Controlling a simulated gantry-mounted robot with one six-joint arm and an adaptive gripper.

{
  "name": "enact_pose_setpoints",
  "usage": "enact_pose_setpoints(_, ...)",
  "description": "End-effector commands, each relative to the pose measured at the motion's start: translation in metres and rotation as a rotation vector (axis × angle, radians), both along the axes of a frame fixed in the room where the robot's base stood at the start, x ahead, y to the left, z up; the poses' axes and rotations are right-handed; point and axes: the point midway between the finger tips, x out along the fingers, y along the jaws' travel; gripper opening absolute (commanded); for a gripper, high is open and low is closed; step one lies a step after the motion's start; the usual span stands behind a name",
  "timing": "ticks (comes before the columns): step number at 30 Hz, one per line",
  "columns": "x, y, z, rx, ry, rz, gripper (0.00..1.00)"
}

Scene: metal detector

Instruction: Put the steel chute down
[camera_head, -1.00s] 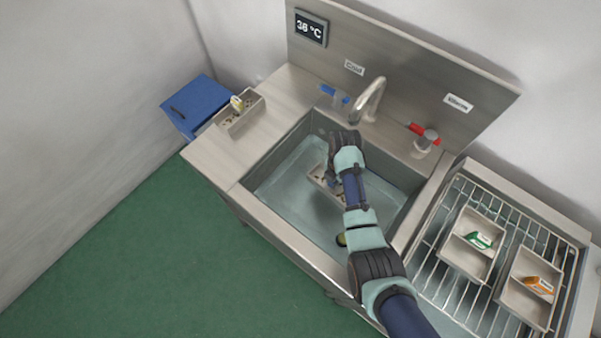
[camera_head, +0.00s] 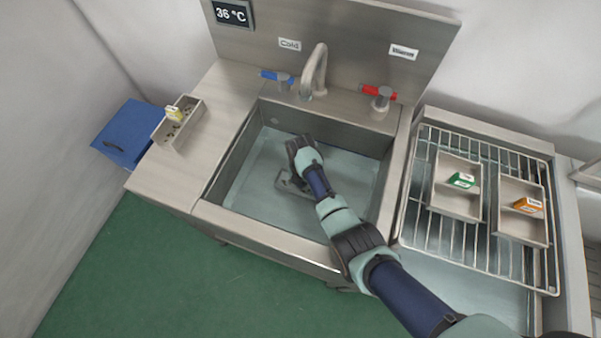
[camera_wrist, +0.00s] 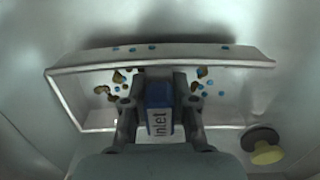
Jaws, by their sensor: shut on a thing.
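The steel chute (camera_head: 284,186) is a shallow grey tray inside the sink basin, partly hidden under my gripper (camera_head: 293,168). In the wrist view the chute (camera_wrist: 95,90) spans most of the picture and carries brown and blue specks. My gripper (camera_wrist: 160,108) is shut on its blue block marked "Inlet" (camera_wrist: 160,118), one finger on each side. The chute lies low in the basin; I cannot tell whether it touches the floor.
The sink (camera_head: 245,205) has a tap (camera_head: 318,68) at the back. A small tray (camera_head: 183,130) stands on the left counter. A wire rack (camera_head: 420,225) at right holds two trays with green and orange tags. A black-and-yellow plug (camera_wrist: 265,148) is beside the chute.

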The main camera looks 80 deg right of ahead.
Motion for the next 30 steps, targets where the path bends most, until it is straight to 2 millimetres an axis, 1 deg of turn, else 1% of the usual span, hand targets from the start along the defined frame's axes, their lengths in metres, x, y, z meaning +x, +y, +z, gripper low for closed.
enact_pose_setpoints(1,0.0,0.0,-0.014,0.0,0.0,0.0,0.0)
enact_pose_setpoints(2,0.0,0.0,-0.017,0.0,0.0,0.0,0.0)
enact_pose_setpoints(9,0.0,0.0,-0.015,-0.001,-0.001,0.0,0.0)
enact_pose_setpoints(13,0.0,0.0,-0.02,-0.001,-0.001,0.0,0.0)
enact_pose_setpoints(14,0.0,0.0,-0.019,-0.001,-0.001,0.0,0.27)
enact_pose_setpoints(15,0.0,0.0,-0.019,-0.001,0.0,0.0,0.33)
enact_pose_setpoints(18,0.0,0.0,-0.019,0.0,0.0,0.0,0.47)
enact_pose_setpoints(26,0.0,0.0,-0.018,0.0,0.0,0.0,0.47)
enact_pose_setpoints(29,0.0,0.0,-0.009,-0.001,-0.001,0.0,0.47)
enact_pose_setpoints(30,0.0,-0.001,-0.001,-0.002,-0.002,0.0,0.47)
